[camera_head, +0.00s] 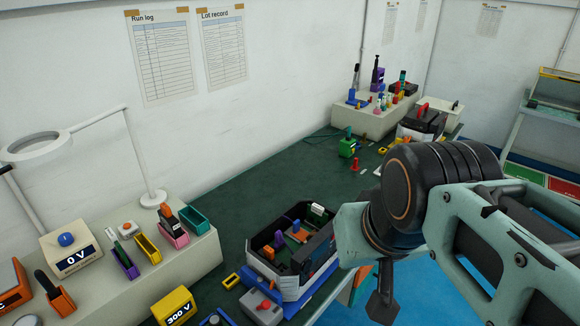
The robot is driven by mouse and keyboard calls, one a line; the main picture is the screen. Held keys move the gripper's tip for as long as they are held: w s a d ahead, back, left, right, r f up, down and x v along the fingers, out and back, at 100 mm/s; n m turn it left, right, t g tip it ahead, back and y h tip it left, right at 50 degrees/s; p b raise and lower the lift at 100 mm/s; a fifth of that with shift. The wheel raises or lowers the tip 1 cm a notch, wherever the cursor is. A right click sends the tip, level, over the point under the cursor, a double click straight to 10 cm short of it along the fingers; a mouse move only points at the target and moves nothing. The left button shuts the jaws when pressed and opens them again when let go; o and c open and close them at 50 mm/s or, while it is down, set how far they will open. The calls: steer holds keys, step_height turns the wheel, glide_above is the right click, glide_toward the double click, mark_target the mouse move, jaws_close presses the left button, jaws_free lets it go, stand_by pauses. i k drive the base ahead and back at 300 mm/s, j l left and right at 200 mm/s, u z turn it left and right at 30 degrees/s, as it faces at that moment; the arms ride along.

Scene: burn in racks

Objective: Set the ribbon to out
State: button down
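I cannot pick out the ribbon for certain in the head view; the parts on the bench are small or partly hidden. A dark tray (258,243) with a pale front stands at the bench's front edge. It holds several coloured parts, and a dark upright panel (316,255) stands at its right side. My arm crosses the right side of the picture. The dark end of my gripper (382,302) points down beside the bench's front edge, to the right of the tray and apart from it. Its fingers are not clear enough to show whether they are open.
A beige shelf (205,254) at left carries a 0 V box (70,250) and small bins. A yellow 300 V box (175,307) and a grey box with a red knob (262,307) sit at the front.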

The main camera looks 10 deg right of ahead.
mark_target(298, 233)
steer(key=k+j+z, duration=0.3)
steer(key=j, duration=0.2)
steer(key=k+j+z, duration=0.25)
steer(key=j, duration=0.25)
steer(key=k, duration=0.1)
